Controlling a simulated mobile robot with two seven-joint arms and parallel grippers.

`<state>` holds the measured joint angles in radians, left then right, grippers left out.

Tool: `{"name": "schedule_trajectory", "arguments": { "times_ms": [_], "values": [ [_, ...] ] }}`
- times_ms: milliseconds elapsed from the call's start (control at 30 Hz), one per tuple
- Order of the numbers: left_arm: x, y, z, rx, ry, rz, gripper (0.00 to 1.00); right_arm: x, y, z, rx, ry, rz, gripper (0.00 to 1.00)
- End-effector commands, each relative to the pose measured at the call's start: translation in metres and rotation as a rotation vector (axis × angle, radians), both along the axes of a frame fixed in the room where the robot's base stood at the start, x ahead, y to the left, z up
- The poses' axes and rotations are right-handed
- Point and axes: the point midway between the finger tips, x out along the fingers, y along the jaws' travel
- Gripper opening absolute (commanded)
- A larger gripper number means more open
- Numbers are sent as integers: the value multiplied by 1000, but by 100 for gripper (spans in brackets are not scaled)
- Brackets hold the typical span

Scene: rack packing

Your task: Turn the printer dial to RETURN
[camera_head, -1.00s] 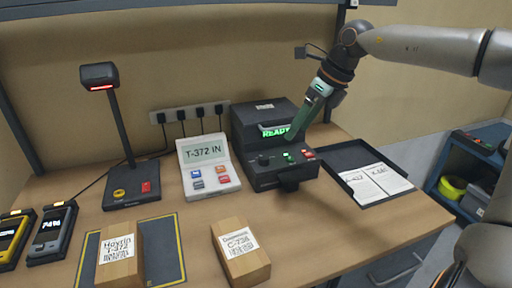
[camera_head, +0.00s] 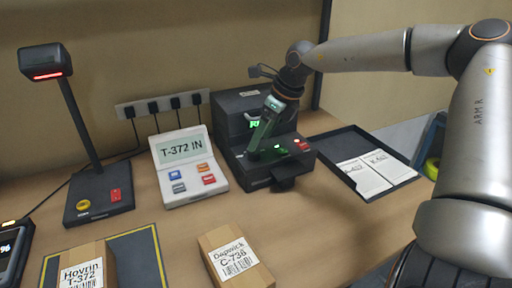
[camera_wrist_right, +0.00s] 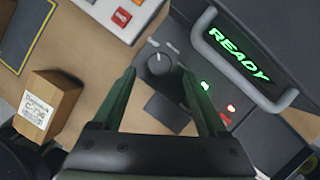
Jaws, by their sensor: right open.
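The black printer (camera_head: 240,170) stands on the desk in the head view. Its green READY display (camera_wrist_right: 240,54) shows in the right wrist view, partly covered by my gripper in the head view. The round dial (camera_wrist_right: 159,64) with a pale pointer mark sits on the printer's top. My right gripper (camera_head: 252,152) is over the printer's control panel, pointing down. In the right wrist view its two green fingers (camera_wrist_right: 157,88) are open, one on each side of the dial, with nothing between them held. Whether they touch it cannot be told. My left gripper is out of view.
A console (camera_head: 188,168) reading T-372 IN stands left of the printer. A black tray (camera_head: 335,142) with papers lies right. Boxes labelled Hovrin (camera_head: 84,262) and Dagwick (camera_head: 233,257) are in front. A scanner stand (camera_head: 82,140) is at left.

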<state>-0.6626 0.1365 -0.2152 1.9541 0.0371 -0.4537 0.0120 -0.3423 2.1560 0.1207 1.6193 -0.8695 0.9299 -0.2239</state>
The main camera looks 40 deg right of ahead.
Motion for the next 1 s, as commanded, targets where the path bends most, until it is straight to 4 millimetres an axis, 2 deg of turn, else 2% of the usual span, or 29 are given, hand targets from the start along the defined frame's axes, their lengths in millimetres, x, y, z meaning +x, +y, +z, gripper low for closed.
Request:
{"name": "schedule_trajectory", "arguments": {
  "times_ms": [100,300,700,1000],
  "values": [
    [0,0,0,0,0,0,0,6,3,-19,-2,5,0,76],
    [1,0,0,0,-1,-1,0,14,5,-35,-2,0,-1,76],
    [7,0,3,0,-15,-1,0,16,6,-39,-2,-1,-1,76],
    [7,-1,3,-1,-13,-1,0,15,6,-39,-2,-1,-1,42]
  ]
}}
